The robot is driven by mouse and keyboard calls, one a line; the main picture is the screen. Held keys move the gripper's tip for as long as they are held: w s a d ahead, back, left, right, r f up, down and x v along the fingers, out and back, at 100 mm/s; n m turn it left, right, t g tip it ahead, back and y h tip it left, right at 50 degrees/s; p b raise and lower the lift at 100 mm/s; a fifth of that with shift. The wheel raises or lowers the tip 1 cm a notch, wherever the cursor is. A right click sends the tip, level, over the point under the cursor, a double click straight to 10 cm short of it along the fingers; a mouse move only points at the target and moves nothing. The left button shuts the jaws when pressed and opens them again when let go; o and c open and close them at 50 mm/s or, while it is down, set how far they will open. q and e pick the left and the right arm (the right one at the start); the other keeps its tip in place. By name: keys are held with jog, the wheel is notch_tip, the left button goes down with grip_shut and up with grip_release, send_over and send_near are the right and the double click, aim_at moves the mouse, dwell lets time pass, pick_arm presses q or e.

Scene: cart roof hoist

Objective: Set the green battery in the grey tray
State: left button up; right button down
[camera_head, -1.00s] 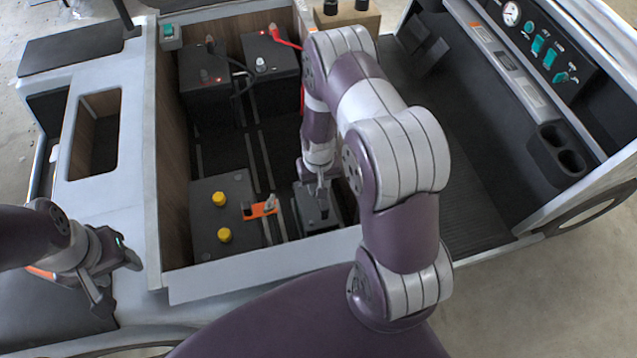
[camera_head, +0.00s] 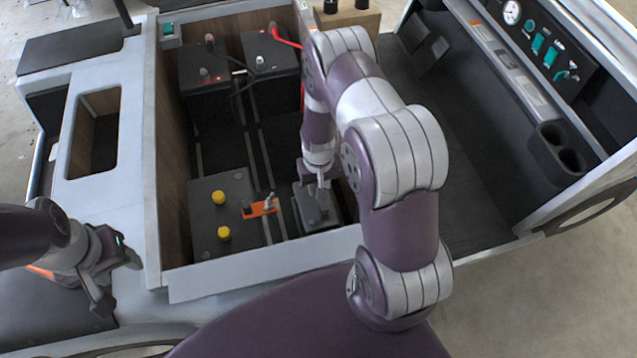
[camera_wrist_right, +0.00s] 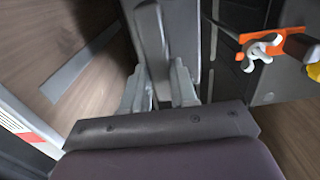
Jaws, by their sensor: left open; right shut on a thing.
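No plainly green battery shows. My right gripper (camera_head: 321,183) is down in the cart's open bay, over a dark block with a grey top (camera_head: 316,208). In the right wrist view its fingers (camera_wrist_right: 160,92) are shut on a grey bar-like part (camera_wrist_right: 152,42); I cannot tell whether this belongs to the block. The block's underside is hidden, so I cannot tell whether it rests on the floor. No grey tray can be told apart with certainty. My left gripper (camera_head: 119,283) is open and empty, outside the bay at the left.
Beside the block are an orange bracket (camera_head: 262,208) with a bolt and a dark battery (camera_head: 203,212) with yellow caps. Two black batteries (camera_head: 205,78) (camera_head: 270,60) with cables stand at the back. Wooden walls (camera_head: 172,150) enclose the bay. The bay's middle floor looks clear.

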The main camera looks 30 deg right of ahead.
jog(key=shift+w+f+b, duration=0.1)
jog(key=shift+f+b, duration=0.6)
jog(key=shift+f, duration=0.35)
jog(key=c, duration=0.9)
grip_release()
jog(key=shift+c, duration=0.2)
jog(key=shift+o, duration=1.3)
notch_tip(320, 180, up, 8)
jog(key=p, duration=0.7)
jog(key=shift+r, duration=0.1)
